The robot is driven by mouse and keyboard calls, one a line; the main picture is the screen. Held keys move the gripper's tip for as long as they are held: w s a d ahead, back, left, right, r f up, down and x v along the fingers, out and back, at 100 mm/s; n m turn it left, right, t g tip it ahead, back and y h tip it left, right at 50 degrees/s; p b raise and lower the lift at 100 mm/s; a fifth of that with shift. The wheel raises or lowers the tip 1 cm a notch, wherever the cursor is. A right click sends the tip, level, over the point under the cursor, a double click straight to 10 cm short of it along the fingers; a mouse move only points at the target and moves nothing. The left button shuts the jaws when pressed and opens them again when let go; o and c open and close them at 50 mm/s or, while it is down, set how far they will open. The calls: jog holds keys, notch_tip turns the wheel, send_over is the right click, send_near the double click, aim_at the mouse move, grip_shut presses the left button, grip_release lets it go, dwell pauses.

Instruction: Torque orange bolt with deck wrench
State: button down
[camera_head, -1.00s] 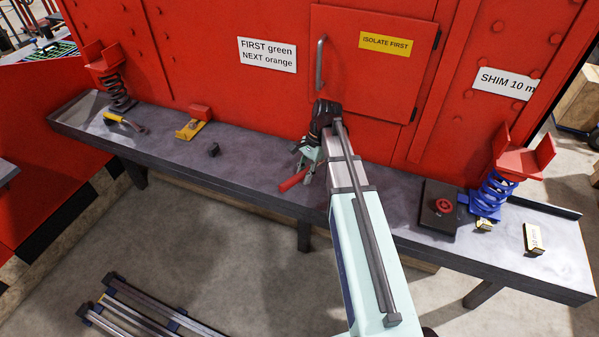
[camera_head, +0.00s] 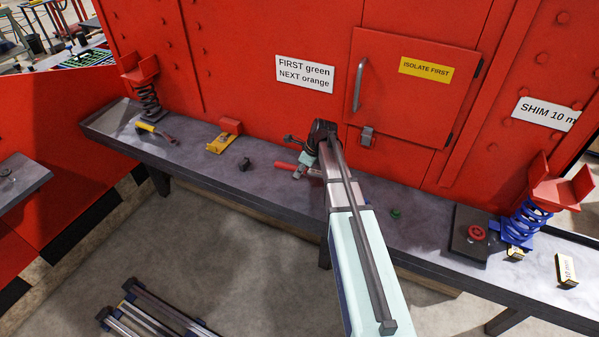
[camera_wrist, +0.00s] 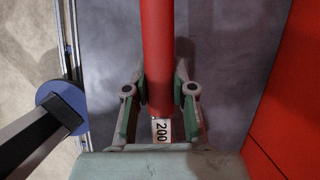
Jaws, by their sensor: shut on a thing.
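My gripper (camera_head: 308,162) is over the middle of the grey bench, close to the red wall. It is shut on a tool with a red handle (camera_head: 285,166), which appears to be the deck wrench. The wrench's far end is out of the wrist view. A small green piece (camera_head: 395,213), possibly a bolt head, sits on the bench right of my arm. I cannot make out an orange bolt.
The bench (camera_head: 420,232) runs along the red wall. At left are a spring mount (camera_head: 148,98), yellow-handled hammer (camera_head: 150,129), and yellow-red block (camera_head: 225,136). A dark block (camera_head: 245,164) lies near my gripper. A black plate with red knob (camera_head: 476,233) and blue spring (camera_head: 523,222) stand at right.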

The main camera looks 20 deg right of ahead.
jog(key=shift+r, duration=0.1)
jog(key=s+a+n, duration=0.1)
jog(key=s+n, duration=0.1)
jog(key=s+n+g+p, duration=0.1)
jog(key=s, duration=0.1)
jog(key=s+a+n+g, duration=0.1)
jog(key=s+n, duration=0.1)
jog(key=shift+s+a+n+y+p, duration=0.1)
jog(key=shift+a+n+y+p, duration=0.2)
jog(key=shift+y+p, duration=0.1)
jog(key=s+n+g, duration=0.1)
jog(key=s+n, duration=0.3)
jog(key=s, duration=0.1)
jog(key=s+d+n+g+p, duration=0.1)
jog(key=s+n, duration=0.2)
jog(key=shift+d+g, duration=0.1)
jog(key=shift+g, duration=0.2)
jog(key=shift+f, duration=1.3)
dwell(0.5)
jog(key=shift+f, duration=0.2)
jog(key=shift+w, duration=0.15)
